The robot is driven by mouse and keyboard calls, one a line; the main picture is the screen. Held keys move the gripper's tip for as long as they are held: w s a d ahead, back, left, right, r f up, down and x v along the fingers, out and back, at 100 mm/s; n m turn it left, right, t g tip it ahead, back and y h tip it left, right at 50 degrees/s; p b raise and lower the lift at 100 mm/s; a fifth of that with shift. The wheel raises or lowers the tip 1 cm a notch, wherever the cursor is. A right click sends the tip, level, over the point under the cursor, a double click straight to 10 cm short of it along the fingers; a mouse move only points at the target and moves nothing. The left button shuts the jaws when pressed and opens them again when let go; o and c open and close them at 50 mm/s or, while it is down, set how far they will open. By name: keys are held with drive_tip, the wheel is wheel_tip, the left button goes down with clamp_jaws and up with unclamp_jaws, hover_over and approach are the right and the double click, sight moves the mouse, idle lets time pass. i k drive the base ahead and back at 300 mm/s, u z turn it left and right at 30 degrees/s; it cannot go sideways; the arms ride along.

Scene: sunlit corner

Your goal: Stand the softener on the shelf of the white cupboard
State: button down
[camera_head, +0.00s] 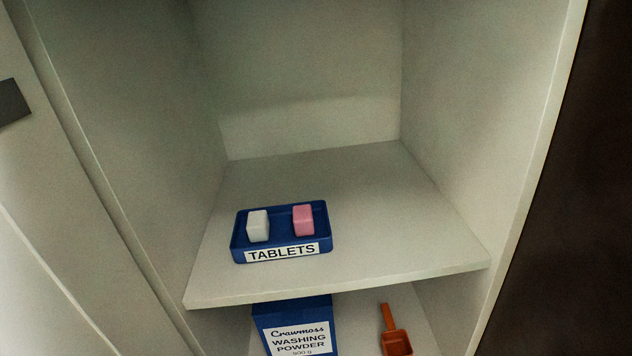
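The white cupboard (492,95) stands open in front of me. Its shelf (410,225) crosses the middle of the view. No softener is visible in the head camera view. My gripper is not in the picture, so I cannot see whether it is open or shut.
A blue tray labelled TABLETS (238,251), with a white block (258,226) and a pink block (303,220), sits on the shelf's front left. The shelf's right and back are bare. Below are a blue washing powder box (292,308) and an orange scoop (396,341).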

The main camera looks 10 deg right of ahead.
sight(398, 211)
drive_tip(key=z, duration=0.1)
drive_tip(key=i, duration=0.85)
drive_tip(key=z, duration=0.25)
